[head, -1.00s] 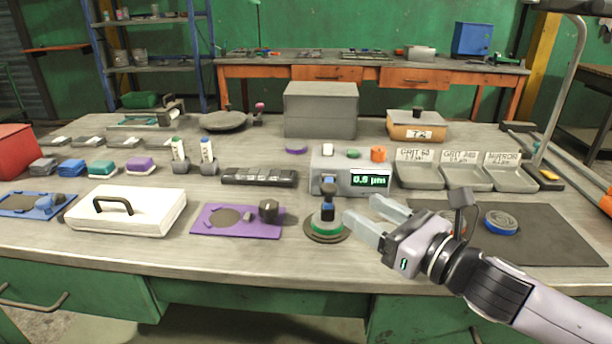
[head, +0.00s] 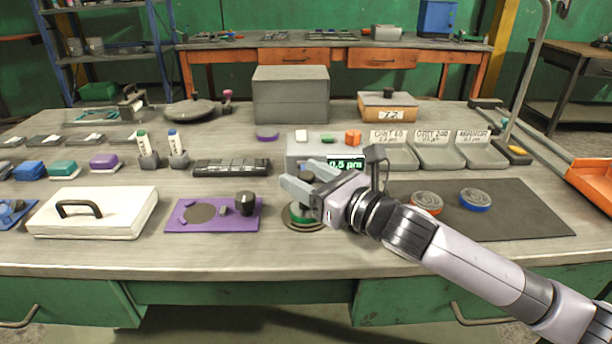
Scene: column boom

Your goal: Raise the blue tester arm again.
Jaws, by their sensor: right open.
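The grey tester box (head: 299,152) stands mid-bench, its green display (head: 345,163) reading about 0.5 µm. In front of it a green-edged round piece (head: 296,217) sits on a dark disc. The blue tester arm (head: 306,177) is a small dark-blue piece above this round piece, mostly hidden by my right gripper. My right gripper (head: 291,177) comes in from the right, open, with its pale fingers at the arm's height. One finger passes in front of the arm and one behind; I cannot tell whether they touch it. My left gripper is out of view.
A purple board (head: 188,226) with a dark knob lies just left of the tester. A white handled case (head: 126,200) is further left. Grey labelled trays (head: 433,157) stand behind my arm. A dark mat (head: 520,210) with red and blue-edged discs lies right.

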